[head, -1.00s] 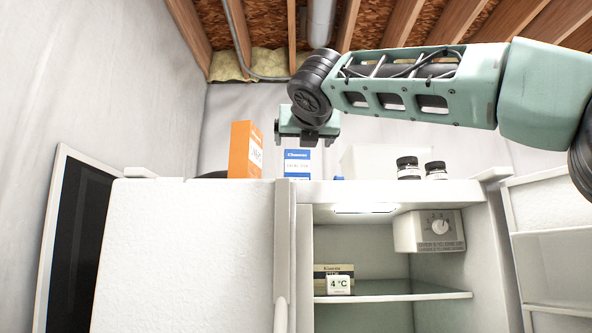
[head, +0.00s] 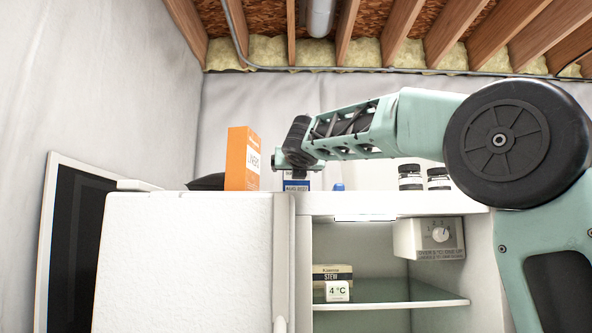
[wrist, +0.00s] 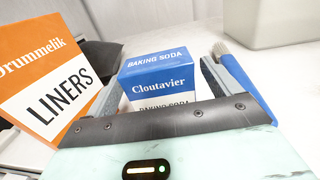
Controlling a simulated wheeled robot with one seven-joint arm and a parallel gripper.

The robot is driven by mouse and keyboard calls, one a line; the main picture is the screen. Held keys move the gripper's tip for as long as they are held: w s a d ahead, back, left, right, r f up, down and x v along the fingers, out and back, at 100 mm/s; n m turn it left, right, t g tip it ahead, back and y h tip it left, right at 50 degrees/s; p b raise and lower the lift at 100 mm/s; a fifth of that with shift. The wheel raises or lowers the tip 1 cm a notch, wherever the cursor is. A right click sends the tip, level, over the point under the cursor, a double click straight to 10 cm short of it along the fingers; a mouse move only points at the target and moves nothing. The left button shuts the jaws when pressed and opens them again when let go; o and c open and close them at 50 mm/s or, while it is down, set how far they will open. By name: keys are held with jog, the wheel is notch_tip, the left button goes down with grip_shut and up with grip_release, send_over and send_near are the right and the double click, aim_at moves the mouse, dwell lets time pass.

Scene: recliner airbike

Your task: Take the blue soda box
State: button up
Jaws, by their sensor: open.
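The blue and white baking soda box (head: 297,185) stands upright on top of the white fridge (head: 400,203), partly hidden behind my gripper in the head view. In the wrist view the box (wrist: 158,88) shows its blue top and front, with its lower part hidden by my gripper's body. My gripper (head: 295,168) is low over the fridge top at the box. It is open, and its fingers (wrist: 163,80) appear on the left and right of the box. I cannot tell whether either finger touches it.
An orange liners box (head: 242,158) stands close on the left. A blue-handled brush (wrist: 243,85) lies close to the right finger. Two dark-capped jars (head: 424,177) stand further right, near a white container (wrist: 270,20). The fridge's right compartment is open, with a stew box (head: 331,271) inside.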

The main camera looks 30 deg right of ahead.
jog(key=shift+p+x, duration=0.4)
jog(key=shift+x, duration=0.8)
jog(key=c, duration=1.3)
jog(key=shift+o, duration=0.2)
jog(key=shift+r, duration=0.15)
notch_tip(320, 180, up, 10)
jog(key=p, duration=0.4)
